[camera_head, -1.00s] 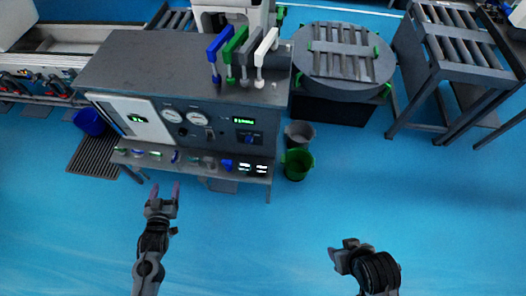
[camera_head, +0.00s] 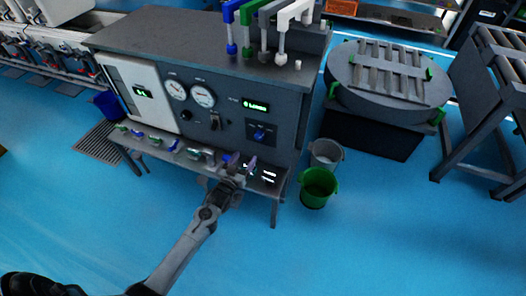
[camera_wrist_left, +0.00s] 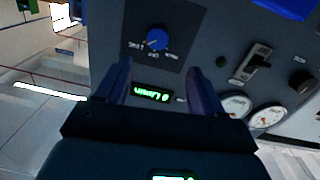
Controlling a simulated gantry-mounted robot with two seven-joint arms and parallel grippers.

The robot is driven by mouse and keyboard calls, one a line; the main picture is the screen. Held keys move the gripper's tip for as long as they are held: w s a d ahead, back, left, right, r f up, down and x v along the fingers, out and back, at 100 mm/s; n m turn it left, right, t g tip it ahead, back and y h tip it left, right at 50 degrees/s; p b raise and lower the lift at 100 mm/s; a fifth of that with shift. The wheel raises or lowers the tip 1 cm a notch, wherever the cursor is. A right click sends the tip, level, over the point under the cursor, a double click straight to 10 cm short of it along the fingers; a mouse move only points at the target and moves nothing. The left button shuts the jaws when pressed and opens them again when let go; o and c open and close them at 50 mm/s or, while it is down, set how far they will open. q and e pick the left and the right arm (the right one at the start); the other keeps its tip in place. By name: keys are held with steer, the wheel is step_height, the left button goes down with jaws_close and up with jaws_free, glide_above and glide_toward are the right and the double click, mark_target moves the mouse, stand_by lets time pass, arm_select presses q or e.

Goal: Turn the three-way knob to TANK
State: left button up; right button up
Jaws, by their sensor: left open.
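The three-way knob is a blue dial (camera_head: 260,134) on a dark plate at the right of the console's front panel. In the left wrist view the blue knob (camera_wrist_left: 158,38) shows upside down with small white labels around its lower side, too small to read surely. Its pointer direction is unclear. My left gripper (camera_head: 241,163) is open and empty, in front of the panel just below and left of the knob in the head view. In the left wrist view the open fingers (camera_wrist_left: 158,72) point toward the knob, apart from it. My right gripper is out of view.
A green display (camera_head: 256,106) sits above the knob, and gauges (camera_head: 203,96) and a black switch (camera_head: 215,121) lie left of it. A shelf (camera_head: 283,180) with small items juts out below the panel. Buckets (camera_head: 318,188) stand right of the console.

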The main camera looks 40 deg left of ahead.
mark_target(258, 138)
arm_select(q)
steer(key=b+x, duration=0.2)
steer(key=x, duration=0.1)
steer(key=b+x, duration=0.1)
steer(key=x, duration=0.2)
steer(key=b+x, duration=0.2)
steer(key=x, duration=0.2)
steer(key=shift+w+d+f+b, duration=0.1)
steer(key=shift+d+f+b, duration=0.1)
steer(key=shift+f+b, duration=0.15)
steer(key=shift+w+a+r+b, duration=0.1)
steer(key=shift+w+a+b, duration=0.15)
steer(key=shift+w, duration=0.5)
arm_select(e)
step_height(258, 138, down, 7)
arm_select(q)
steer(key=shift+c, duration=0.3)
steer(key=shift+d, duration=0.1)
steer(key=c, duration=1)
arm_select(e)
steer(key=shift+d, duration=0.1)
